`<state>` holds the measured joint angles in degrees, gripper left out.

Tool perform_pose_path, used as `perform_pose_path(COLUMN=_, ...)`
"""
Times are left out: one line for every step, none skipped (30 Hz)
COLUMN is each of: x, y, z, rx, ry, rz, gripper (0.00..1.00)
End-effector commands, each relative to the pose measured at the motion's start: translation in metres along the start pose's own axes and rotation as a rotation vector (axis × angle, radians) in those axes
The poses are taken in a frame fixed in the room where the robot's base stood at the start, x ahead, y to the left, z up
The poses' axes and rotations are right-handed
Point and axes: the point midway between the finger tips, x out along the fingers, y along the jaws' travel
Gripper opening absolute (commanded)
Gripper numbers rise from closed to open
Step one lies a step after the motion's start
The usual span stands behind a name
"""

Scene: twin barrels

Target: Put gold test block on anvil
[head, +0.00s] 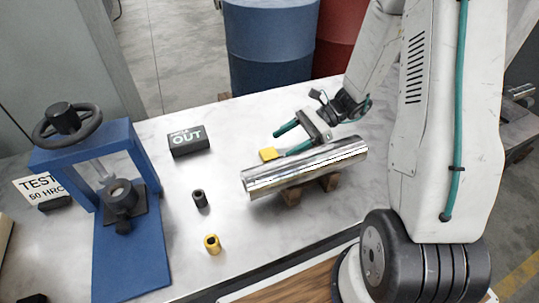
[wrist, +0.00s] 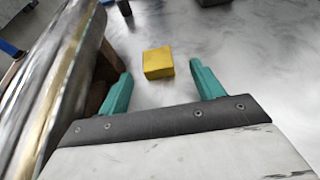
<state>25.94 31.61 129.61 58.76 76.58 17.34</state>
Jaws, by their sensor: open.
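The gold test block (head: 268,154) lies on the grey table behind the shiny metal cylinder. In the wrist view the gold block (wrist: 158,63) appears between and slightly beyond the fingertips, with clear gaps at both sides. My gripper (head: 280,145) is open and empty, its teal fingers pointing toward the block; they also show in the wrist view (wrist: 160,76). The anvil (head: 119,189) is the small round dark seat inside the blue hardness tester (head: 130,248) at the left. Nothing is visible on it.
The metal cylinder (head: 305,166) rests on wooden supports (head: 291,194) close beside my gripper. A black OUT block (head: 188,141), a dark hollow cylinder (head: 200,198) and a yellow hollow cylinder (head: 212,244) stand between tester and gripper. A blue barrel (head: 270,45) is behind the table.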

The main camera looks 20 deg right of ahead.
Motion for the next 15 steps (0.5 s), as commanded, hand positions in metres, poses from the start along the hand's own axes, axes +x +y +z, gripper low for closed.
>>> perform_pose_path(x=0.007, y=0.001, z=0.001, rx=0.001, ry=-0.001, rz=0.003, gripper=0.66)
perform_pose_path(x=0.011, y=0.002, z=0.001, rx=0.001, ry=-0.001, rz=0.004, gripper=0.66)
perform_pose_path(x=0.018, y=0.003, z=0.001, rx=0.002, ry=-0.001, rz=0.004, gripper=0.66)
perform_pose_path(x=0.023, y=0.004, z=0.001, rx=0.002, ry=0.0, rz=0.005, gripper=0.66)
perform_pose_path(x=0.027, y=0.004, z=0.001, rx=0.001, ry=0.0, rz=0.005, gripper=0.66)
perform_pose_path(x=0.033, y=0.004, z=0.002, rx=0.0, ry=-0.001, rz=0.005, gripper=0.66)
perform_pose_path(x=0.037, y=0.004, z=0.002, rx=0.0, ry=-0.001, rz=0.005, gripper=0.66)
perform_pose_path(x=0.04, y=0.004, z=0.001, rx=0.001, ry=0.0, rz=0.004, gripper=0.66)
perform_pose_path(x=0.044, y=0.004, z=0.001, rx=0.001, ry=0.0, rz=0.003, gripper=0.66)
perform_pose_path(x=0.046, y=0.004, z=0.001, rx=0.001, ry=0.0, rz=0.003, gripper=0.66)
perform_pose_path(x=0.047, y=0.004, z=0.001, rx=0.001, ry=0.001, rz=0.003, gripper=0.66)
perform_pose_path(x=0.048, y=0.004, z=0.001, rx=0.0, ry=0.001, rz=0.002, gripper=0.66)
perform_pose_path(x=0.049, y=0.004, z=0.001, rx=0.0, ry=0.001, rz=0.002, gripper=0.66)
perform_pose_path(x=0.049, y=0.004, z=0.001, rx=0.0, ry=0.001, rz=0.002, gripper=0.66)
perform_pose_path(x=0.048, y=0.004, z=0.001, rx=0.0, ry=0.001, rz=0.002, gripper=0.66)
